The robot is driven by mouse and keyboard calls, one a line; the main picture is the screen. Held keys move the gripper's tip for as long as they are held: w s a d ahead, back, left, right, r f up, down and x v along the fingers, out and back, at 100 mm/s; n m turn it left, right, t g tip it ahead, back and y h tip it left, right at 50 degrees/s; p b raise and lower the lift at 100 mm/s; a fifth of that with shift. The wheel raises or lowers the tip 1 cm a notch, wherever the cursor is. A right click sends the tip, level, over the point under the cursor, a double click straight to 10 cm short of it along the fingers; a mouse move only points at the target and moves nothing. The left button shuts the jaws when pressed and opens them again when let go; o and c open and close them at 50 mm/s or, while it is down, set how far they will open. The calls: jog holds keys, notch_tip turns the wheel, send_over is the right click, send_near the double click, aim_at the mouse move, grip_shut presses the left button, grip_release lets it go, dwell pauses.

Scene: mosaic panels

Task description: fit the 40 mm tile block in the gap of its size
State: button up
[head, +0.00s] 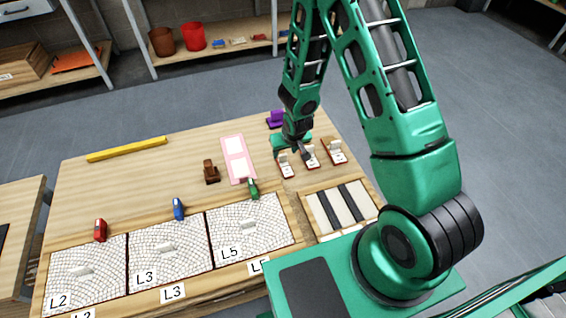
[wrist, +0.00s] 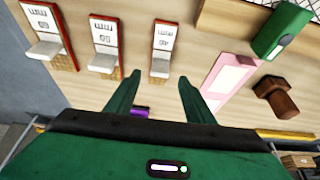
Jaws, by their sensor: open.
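Three white tile blocks stand on red-edged holders at the right of the table: left (head: 284,168), middle (head: 312,160) and right (head: 335,153). In the wrist view they show as blocks (wrist: 160,66), (wrist: 103,62) and (wrist: 45,49); their printed marks are too small to read, so I cannot tell which is 40 mm. Three mosaic panels, L2 (head: 65,288), L3 (head: 150,262) and L5 (head: 232,238), each have a pale gap near the middle. My gripper (head: 304,154) is above the holders. Its fingers (wrist: 158,90) are apart with nothing between them.
Red (head: 100,230), blue (head: 178,208) and green (head: 253,188) pieces stand behind the panels. A pink card (head: 238,160), brown wooden piece (head: 210,171), purple piece (head: 275,119) and yellow bar (head: 127,149) lie farther back. A striped tray (head: 318,212) is at right.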

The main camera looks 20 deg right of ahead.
aim_at(283, 155)
jog(key=shift+x, duration=3.05)
jog(key=c, duration=1.1)
